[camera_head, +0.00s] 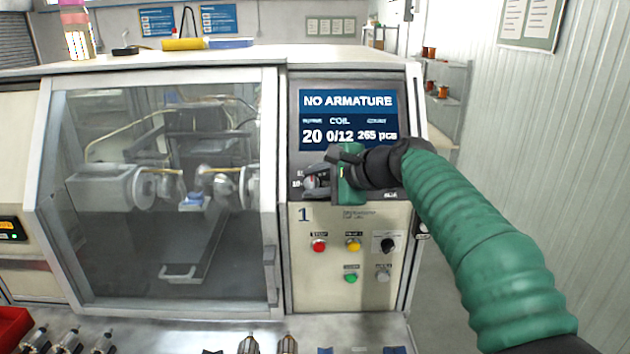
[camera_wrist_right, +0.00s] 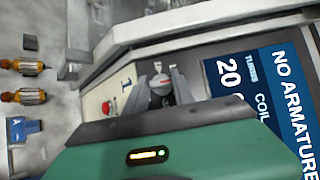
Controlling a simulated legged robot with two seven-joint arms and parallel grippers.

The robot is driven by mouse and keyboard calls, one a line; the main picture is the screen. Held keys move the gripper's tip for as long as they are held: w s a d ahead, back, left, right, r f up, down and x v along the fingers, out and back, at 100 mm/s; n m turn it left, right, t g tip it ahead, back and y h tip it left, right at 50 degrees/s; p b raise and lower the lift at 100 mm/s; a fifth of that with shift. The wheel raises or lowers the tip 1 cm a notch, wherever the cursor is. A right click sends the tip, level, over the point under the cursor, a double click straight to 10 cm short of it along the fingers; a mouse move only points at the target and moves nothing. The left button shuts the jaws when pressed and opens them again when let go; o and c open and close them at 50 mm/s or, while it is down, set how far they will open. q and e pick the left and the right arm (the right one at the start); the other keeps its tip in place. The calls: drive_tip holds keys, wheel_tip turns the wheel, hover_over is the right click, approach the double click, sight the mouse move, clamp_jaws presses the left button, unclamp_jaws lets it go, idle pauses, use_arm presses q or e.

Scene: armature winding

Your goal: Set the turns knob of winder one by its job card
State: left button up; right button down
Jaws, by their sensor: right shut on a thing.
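Winder one's blue screen (camera_head: 347,119) reads "NO ARMATURE", with 20 under the turns label, coil 0/12 and 265 pcs. The screen also shows at the right of the right wrist view (camera_wrist_right: 262,110). The turns knob (camera_wrist_right: 161,84) is grey with a red mark and sits between the fingers of my right gripper (camera_wrist_right: 163,88). In the head view my right gripper (camera_head: 318,182) is at the panel just below the screen, shut on the knob, and hides most of its scale. The job card cannot be made out. My left gripper is not in view.
Below are a red button (camera_head: 319,245), a yellow button (camera_head: 353,244), a green button (camera_head: 350,277) and a black selector (camera_head: 387,244). The winder's clear door (camera_head: 165,240) is closed at left. Armatures (camera_head: 248,344) lie along the front edge.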

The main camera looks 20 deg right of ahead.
drive_tip(key=shift+f, duration=0.15)
drive_tip(key=c, duration=1.1)
unclamp_jaws()
drive_tip(key=shift+o, duration=0.2)
drive_tip(key=b+v, duration=0.1)
drive_tip(key=v, duration=1.5)
drive_tip(key=shift+s+r+b, duration=0.2)
drive_tip(key=shift+s+b, duration=0.05)
drive_tip(key=shift+b, duration=0.1)
drive_tip(key=shift+d, duration=0.15)
